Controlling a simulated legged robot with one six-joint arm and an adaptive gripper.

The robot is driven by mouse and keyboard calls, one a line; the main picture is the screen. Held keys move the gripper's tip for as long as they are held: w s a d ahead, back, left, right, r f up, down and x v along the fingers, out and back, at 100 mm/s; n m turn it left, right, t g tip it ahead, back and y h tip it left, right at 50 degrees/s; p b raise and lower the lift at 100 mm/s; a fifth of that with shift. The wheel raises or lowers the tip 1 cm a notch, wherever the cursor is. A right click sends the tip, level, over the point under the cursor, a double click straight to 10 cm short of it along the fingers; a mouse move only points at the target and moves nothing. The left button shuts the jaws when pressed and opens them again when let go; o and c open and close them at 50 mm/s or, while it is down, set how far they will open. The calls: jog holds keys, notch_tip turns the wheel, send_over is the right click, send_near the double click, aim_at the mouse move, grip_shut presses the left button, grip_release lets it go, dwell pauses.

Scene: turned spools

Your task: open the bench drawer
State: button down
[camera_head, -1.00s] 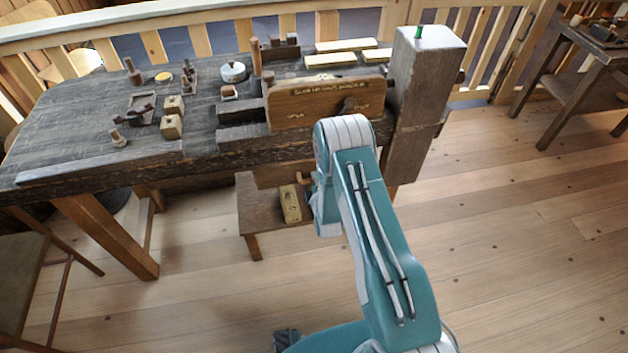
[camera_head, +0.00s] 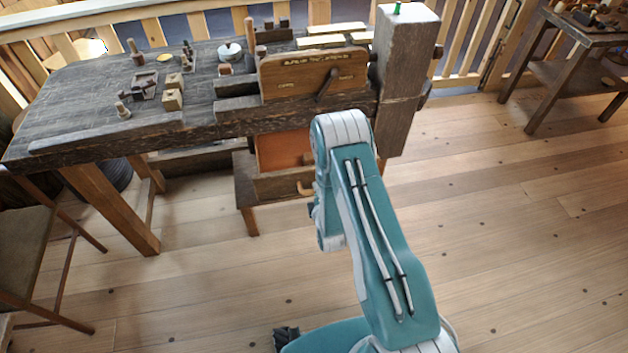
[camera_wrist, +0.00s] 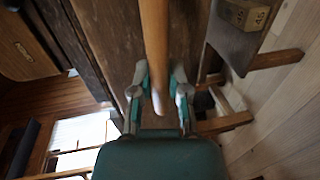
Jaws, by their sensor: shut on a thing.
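The bench drawer (camera_head: 277,187) hangs under the right part of the dark workbench (camera_head: 190,132) and is pulled out. My gripper is mostly hidden behind my arm in the head view.
A lettered board (camera_head: 290,75) and a thick post (camera_head: 405,65) stand at the bench's right end. Small turned pieces and blocks lie on the bench top. Floor in front and to the right is open.

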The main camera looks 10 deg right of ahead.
jog(key=f+v, duration=0.1)
jog(key=v, duration=0.6)
jog(key=shift+s+a+f, duration=0.15)
jog(key=shift+s+f, duration=0.2)
jog(key=shift+f, duration=0.15)
jog(key=c, duration=0.6)
grip_release()
jog(key=shift+a, duration=0.1)
jog(key=shift+w+r, duration=0.1)
jog(key=v, duration=0.7)
jog(key=shift+s, duration=0.2)
